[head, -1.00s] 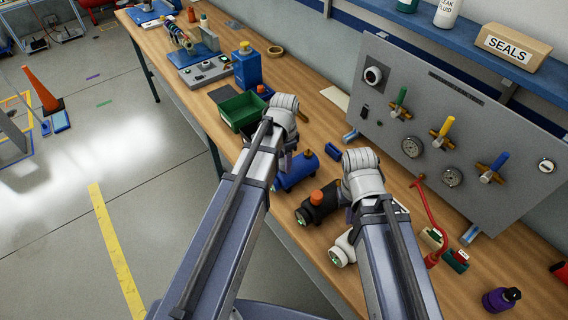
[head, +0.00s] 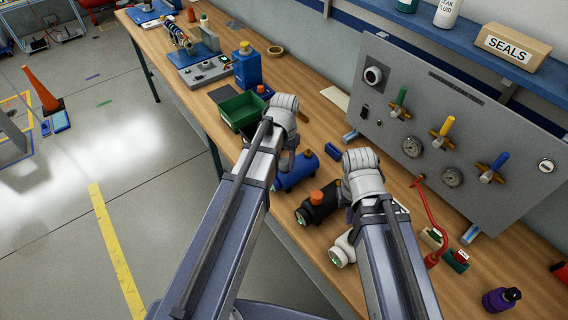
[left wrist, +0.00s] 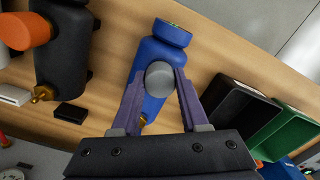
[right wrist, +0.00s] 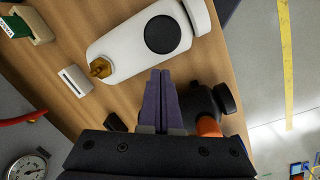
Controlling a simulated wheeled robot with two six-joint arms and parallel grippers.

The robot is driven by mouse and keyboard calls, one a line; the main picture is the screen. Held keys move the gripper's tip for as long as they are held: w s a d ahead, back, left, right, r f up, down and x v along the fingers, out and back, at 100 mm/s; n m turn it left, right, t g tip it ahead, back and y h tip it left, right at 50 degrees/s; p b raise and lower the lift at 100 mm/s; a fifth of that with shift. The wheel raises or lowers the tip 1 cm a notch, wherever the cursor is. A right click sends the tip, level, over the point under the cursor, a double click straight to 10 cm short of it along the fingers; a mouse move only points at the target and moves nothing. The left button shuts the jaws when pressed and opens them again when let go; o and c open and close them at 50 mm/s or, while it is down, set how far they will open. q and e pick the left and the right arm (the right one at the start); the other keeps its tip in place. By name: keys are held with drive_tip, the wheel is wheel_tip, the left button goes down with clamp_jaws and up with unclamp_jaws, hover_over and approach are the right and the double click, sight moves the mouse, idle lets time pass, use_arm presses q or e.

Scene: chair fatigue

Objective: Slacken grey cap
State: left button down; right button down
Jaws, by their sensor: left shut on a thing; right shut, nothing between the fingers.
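The grey cap (left wrist: 159,75) sits on the side of a blue cylinder (left wrist: 155,62) that lies on the bench. In the head view the blue cylinder (head: 296,172) shows beside my left wrist, with the cap hidden. My left gripper (left wrist: 160,82) is shut on the grey cap, one finger on each side of it. My right gripper (right wrist: 161,75) is shut and empty, above the bench between a white cylinder (right wrist: 140,45) with a black cap (right wrist: 162,34) and a black cylinder (right wrist: 205,105) with an orange cap (right wrist: 208,127).
A green bin (head: 240,110) and a black bin (left wrist: 238,108) stand next to the blue cylinder.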

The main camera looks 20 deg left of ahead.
idle(0.3)
use_arm(q)
drive_tip(key=n, duration=0.4)
drive_tip(key=shift+n, duration=0.4)
drive_tip(key=n, duration=0.3)
drive_tip(key=shift+n, duration=0.3)
drive_tip(key=shift+c, duration=2.2)
unclamp_jaws()
